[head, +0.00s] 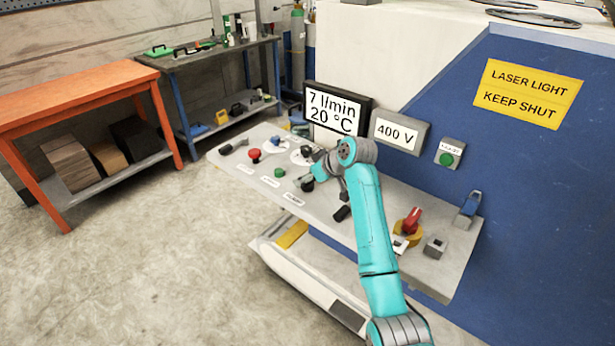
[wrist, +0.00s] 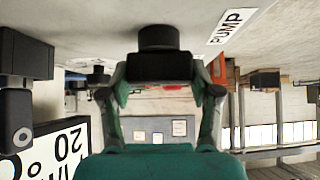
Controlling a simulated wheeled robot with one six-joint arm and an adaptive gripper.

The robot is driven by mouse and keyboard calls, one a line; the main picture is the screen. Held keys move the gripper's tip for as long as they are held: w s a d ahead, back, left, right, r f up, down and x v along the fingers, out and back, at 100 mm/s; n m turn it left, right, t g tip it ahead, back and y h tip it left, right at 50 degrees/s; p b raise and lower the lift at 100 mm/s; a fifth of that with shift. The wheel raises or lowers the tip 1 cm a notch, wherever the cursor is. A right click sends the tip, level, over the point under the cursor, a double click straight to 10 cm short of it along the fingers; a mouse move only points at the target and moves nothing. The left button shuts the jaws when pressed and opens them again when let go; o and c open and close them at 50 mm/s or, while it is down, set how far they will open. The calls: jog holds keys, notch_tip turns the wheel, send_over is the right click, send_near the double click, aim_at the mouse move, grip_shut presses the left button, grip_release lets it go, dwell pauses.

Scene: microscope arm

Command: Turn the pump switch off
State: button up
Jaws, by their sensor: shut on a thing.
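The pump switch is a black rotary knob (wrist: 158,38) beside the PUMP label (wrist: 231,26) in the wrist view. In the head view a dark knob (head: 307,185) shows on the sloping grey panel (head: 232,163), just under my gripper (head: 314,172). My gripper (wrist: 160,72) has its two fingers on either side of the knob and is shut on it. The fingers and arm hide part of the knob, and I cannot read its position. The display (head: 337,111) behind reads 7 l/min and 20 °C.
A 400 V display (head: 398,132) stands behind. An orange table (head: 75,95) is at left. The floor at front left is clear.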

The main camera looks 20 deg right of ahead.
jog(key=shift+n+y, duration=0.3)
jog(key=shift+n, duration=0.2)
jog(key=o, duration=1.1)
jog(key=shift+o, duration=0.2)
jog(key=v, duration=1.2)
jog(key=shift+w, duration=0.15)
jog(key=shift+r, duration=0.1)
